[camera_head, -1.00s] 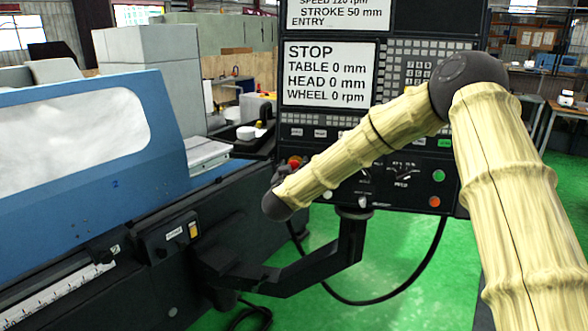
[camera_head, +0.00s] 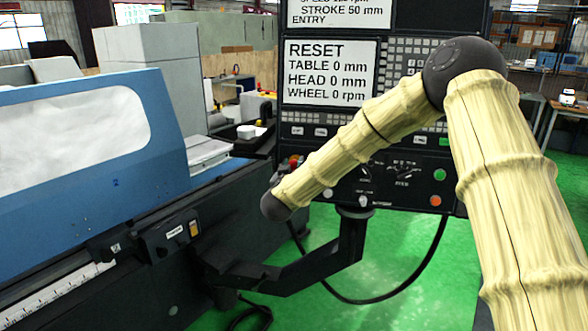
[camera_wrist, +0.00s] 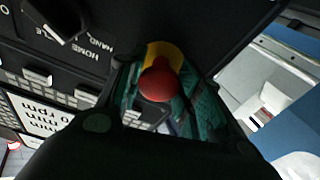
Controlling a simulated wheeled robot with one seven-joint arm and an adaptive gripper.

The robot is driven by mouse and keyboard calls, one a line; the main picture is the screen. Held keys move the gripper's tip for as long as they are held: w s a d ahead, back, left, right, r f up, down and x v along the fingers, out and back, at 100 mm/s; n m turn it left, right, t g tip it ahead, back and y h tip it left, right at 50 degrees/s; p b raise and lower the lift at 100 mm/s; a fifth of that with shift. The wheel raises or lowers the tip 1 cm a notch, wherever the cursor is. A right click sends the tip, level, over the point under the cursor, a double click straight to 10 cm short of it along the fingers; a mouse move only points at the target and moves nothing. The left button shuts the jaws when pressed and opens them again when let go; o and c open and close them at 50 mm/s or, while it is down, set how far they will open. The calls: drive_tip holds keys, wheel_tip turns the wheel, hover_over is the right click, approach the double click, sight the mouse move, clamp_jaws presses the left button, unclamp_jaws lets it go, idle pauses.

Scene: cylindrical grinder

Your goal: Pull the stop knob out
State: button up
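The stop knob (camera_wrist: 158,82) is a round red head on a yellow collar, in the middle of the wrist view. In the head view a small red part of it (camera_head: 294,161) shows at the panel's lower left edge, beside my arm. My gripper (camera_wrist: 162,88) has its fingers on both sides of the red head, close against it, and appears shut on it. The exact contact is partly hidden. The control panel's screen (camera_head: 331,72) reads RESET, with table, head and wheel at zero.
The panel carries keys, dials, a green button (camera_head: 439,174) and an orange button (camera_head: 435,201). A dark support arm (camera_head: 300,270) holds it from below. The blue grinder cover (camera_head: 95,175) stands at the left. Green floor is open at the right.

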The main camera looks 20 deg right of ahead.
drive_tip(key=o, duration=0.4)
drive_tip(key=shift+s, duration=0.15)
drive_tip(key=shift+o, duration=0.2)
drive_tip(key=v, duration=1.2)
